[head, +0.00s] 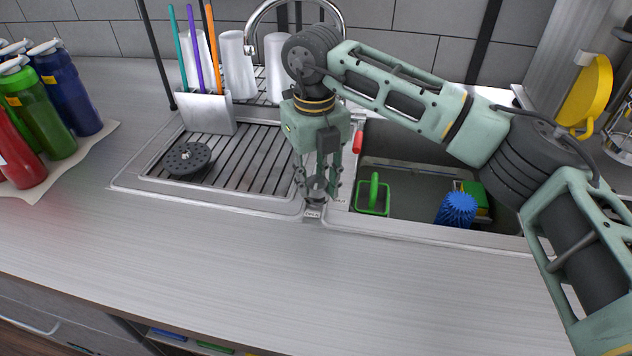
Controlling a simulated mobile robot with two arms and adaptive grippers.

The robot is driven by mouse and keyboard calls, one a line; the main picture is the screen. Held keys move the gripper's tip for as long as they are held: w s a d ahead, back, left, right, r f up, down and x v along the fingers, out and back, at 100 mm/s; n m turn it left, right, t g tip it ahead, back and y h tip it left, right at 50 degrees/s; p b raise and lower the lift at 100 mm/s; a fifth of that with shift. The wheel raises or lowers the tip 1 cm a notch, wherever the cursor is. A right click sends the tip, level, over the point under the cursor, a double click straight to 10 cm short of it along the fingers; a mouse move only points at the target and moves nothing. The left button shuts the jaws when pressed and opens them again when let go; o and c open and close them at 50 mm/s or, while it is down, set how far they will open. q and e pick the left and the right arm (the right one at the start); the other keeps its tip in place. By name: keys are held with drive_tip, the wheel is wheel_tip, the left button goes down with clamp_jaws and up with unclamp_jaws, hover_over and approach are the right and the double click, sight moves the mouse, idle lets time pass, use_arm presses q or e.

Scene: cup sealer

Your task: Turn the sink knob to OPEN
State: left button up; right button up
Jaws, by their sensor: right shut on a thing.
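The sink knob (317,197) is a small dark round piece on the sink's front rim, between the drain rack and the basin. My right gripper (317,187) points down over it from the right arm and is shut on it, with fingers on both sides. The fingers hide much of the knob, so I cannot tell which way it is turned. Small labels sit on the rim in front of the knob and to its right; their lettering is too small to read surely. My left gripper is not in view.
The sink basin (410,170) holds a green-handled item (373,193), a blue brush (456,209) and a sponge. Left are the drain rack (245,160), a black disc (187,158), cups and a utensil holder (208,114). Bottles stand far left. The front counter (200,250) is clear.

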sight(312, 183)
drive_tip(key=shift+s+a+f+m, duration=0.1)
drive_tip(key=shift+s+a+m, duration=0.1)
drive_tip(key=shift+m, duration=0.1)
idle(0.4)
drive_tip(key=o, duration=0.8)
drive_tip(key=shift+o, duration=1.2)
drive_tip(key=shift+w+a, duration=0.1)
drive_tip(key=shift+a, duration=0.05)
drive_tip(key=shift+w+r, duration=0.1)
drive_tip(key=shift+r, duration=0.35)
wheel_tip(312, 183, up, 11)
drive_tip(key=shift+r, duration=0.15)
